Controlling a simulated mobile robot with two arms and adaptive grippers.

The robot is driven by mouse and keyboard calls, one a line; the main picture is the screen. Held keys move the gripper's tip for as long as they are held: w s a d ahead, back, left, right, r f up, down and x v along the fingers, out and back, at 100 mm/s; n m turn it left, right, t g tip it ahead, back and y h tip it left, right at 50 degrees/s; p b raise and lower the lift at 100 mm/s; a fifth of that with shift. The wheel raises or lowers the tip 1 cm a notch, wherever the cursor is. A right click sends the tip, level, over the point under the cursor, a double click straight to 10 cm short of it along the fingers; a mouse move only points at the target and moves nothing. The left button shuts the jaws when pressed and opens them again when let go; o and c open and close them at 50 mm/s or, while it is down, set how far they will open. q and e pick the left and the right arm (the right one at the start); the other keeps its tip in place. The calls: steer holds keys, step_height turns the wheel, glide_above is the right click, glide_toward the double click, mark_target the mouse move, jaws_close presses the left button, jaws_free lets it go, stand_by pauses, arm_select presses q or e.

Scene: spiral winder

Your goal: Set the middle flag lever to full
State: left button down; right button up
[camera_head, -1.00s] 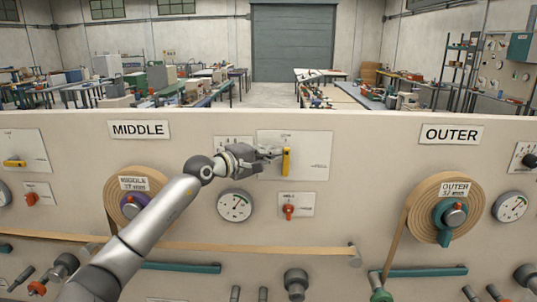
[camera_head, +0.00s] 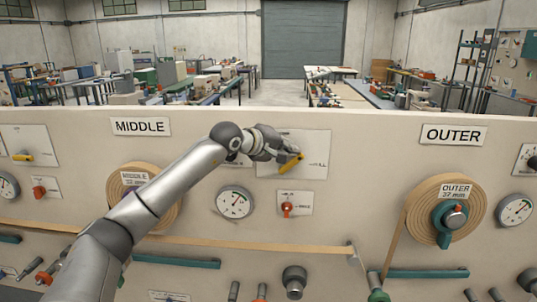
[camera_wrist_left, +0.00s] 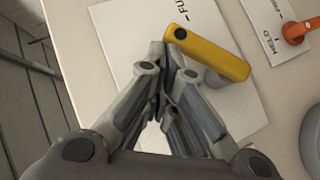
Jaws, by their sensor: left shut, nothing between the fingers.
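The yellow flag lever (camera_head: 291,163) sits on a white plate (camera_head: 318,145) on the panel, right of the MIDDLE sign (camera_head: 140,127). It slants from lower left to upper right. A FULL mark, partly legible, is on the plate to its right. My left gripper (camera_head: 297,154) is shut and empty, its fingertips at the lever's upper side. In the left wrist view the lever (camera_wrist_left: 212,52) lies just beyond and right of the closed fingertips (camera_wrist_left: 167,52); I cannot tell whether they touch. Its black-dotted end is near the letters "FU". My right gripper is not in view.
Below the plate is a small red switch (camera_head: 287,209), with a round gauge (camera_head: 235,203) to its left. The middle reel (camera_head: 167,212) is partly behind my left arm. The outer reel (camera_head: 470,200) is at the right.

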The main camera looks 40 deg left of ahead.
mark_target(304, 157)
arm_select(q)
steer(key=shift+w+d+f, duration=0.3)
steer(key=shift+d, duration=0.25)
steer(key=shift+w+d+f+b, duration=0.25)
steer(key=shift+w+d+b, duration=0.05)
steer(key=shift+d+b, duration=0.15)
steer(key=shift+w+d+g, duration=0.15)
steer(key=shift+d+g, duration=0.05)
steer(key=shift+g, duration=0.1)
steer(key=shift+w+d+f+m+y, duration=0.1)
steer(key=shift+d+f+m+y, duration=0.1)
steer(key=shift+m+y, duration=0.2)
steer(key=shift+w+d+f+b, duration=0.15)
steer(key=shift+d+f+b, duration=0.1)
steer(key=shift+f+b, duration=0.1)
steer(key=shift+w+d+f+b, duration=0.15)
steer(key=shift+d+f+b, duration=0.05)
steer(key=shift+f+b, duration=0.1)
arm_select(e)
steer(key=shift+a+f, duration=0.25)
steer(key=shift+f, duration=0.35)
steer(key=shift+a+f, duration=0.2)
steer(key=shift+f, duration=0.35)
arm_select(q)
steer(key=shift+d, duration=0.1)
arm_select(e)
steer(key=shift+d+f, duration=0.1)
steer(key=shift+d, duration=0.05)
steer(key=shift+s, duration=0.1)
